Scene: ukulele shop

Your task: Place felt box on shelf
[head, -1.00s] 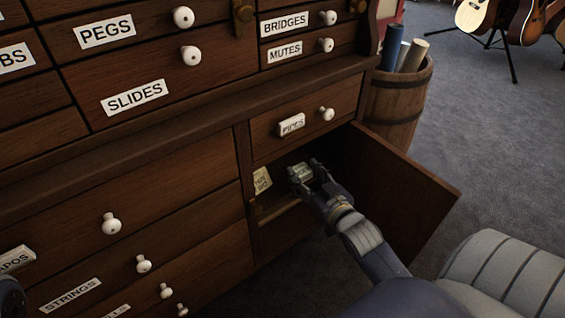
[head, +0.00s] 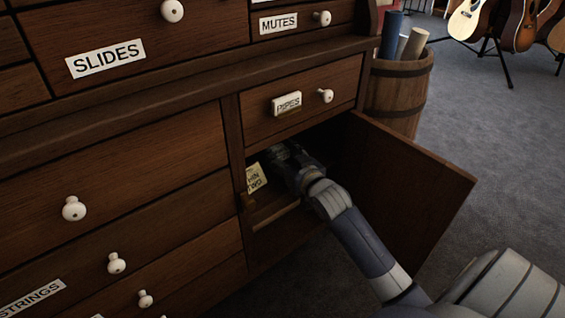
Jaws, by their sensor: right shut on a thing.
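My right gripper (head: 284,158) reaches into the open cupboard below the "PIPES" drawer. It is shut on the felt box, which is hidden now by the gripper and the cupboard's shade. The shelf (head: 276,216) shows as a pale front edge low in the opening, and the gripper is above and behind this edge. I cannot tell whether the box touches the shelf. My left gripper is not in view.
The cupboard door (head: 410,190) stands open to the right, close beside my right arm. A yellowish handwritten card (head: 256,178) is at the opening's left side. The "PIPES" drawer (head: 305,98) is closed just above. A barrel with rolls (head: 400,95) stands behind the door.

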